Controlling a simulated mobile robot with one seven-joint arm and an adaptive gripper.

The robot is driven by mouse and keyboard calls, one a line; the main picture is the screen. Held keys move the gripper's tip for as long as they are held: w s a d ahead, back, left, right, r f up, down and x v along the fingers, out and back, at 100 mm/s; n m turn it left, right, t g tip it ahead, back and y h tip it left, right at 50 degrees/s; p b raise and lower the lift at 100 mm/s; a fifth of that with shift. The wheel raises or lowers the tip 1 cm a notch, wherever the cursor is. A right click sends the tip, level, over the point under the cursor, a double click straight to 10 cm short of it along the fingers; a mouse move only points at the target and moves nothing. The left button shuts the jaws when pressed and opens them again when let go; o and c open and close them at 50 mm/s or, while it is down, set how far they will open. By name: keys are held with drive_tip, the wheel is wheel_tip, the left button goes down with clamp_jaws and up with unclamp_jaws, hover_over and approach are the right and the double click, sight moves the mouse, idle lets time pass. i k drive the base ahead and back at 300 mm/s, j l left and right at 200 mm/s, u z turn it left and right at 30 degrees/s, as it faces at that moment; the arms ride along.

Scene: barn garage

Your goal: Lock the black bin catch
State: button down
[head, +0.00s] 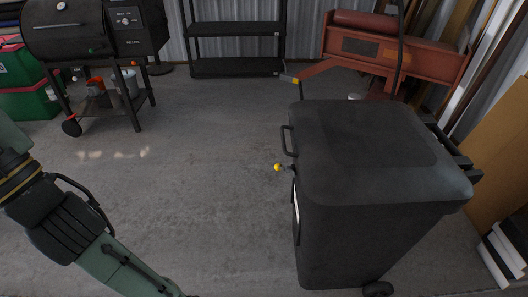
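The black bin (370,230) stands upright on the floor right of centre, with its lid (380,140) down. A black loop handle (287,141) sticks out from the lid's left edge. Just below it, a small catch with a yellow knob (278,167) juts out to the left from the bin's upper left side. I cannot tell from here whether the catch is locked. My arm shows at the lower left and runs out of the bottom edge, well apart from the bin. My gripper is out of view.
Clear concrete floor (205,190) lies between my arm and the bin. A black grill (95,35) and green boxes (25,80) stand at the back left. A black shelf (235,65) and a red machine (390,45) are behind. Boards (505,140) lean at the right.

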sight(278, 166)
drive_tip(key=i+j, duration=0.2)
drive_tip(key=j, duration=0.15)
drive_tip(key=i+j, duration=0.45)
drive_tip(key=j, duration=0.2)
